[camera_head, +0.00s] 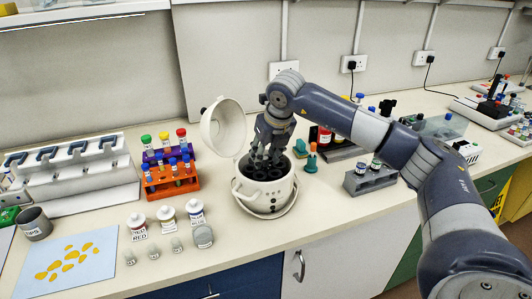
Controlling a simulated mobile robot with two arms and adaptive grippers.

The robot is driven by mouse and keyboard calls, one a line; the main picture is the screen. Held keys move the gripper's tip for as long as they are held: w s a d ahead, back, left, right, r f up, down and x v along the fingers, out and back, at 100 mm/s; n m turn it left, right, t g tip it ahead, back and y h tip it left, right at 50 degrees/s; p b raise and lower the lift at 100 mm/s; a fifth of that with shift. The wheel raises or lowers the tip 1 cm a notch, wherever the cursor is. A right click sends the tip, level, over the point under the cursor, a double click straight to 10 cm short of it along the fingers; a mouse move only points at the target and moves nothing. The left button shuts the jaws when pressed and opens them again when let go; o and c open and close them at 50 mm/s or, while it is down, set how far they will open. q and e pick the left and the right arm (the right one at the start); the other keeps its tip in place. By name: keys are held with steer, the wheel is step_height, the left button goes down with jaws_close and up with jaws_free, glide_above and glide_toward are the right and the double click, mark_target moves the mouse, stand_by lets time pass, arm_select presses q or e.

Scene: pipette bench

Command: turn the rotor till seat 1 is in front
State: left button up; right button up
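The white centrifuge (268,203) stands near the middle of the bench. Its round lid (223,128) is open and tilted up at the left. Inside the bowl, the dark rotor (272,173) shows several round seats; no seat number can be read at this size. My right gripper (264,157) reaches down from above into the mouth of the bowl, with its fingertips at the rotor. The gripper hides the back part of the rotor. I cannot tell whether its fingers touch the rotor or how far apart they are. My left gripper is not in view.
An orange tube rack (172,181) and bottles (196,212) stand left of the centrifuge. A grey block with vials (370,181) and a green-orange tool (312,158) are to its right. A blue sheet with yellow pieces (70,262) lies front left. The bench's front edge is close.

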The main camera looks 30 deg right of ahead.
steer(key=shift+c, duration=0.6)
jaws_close()
steer(key=shift+n, duration=0.3)
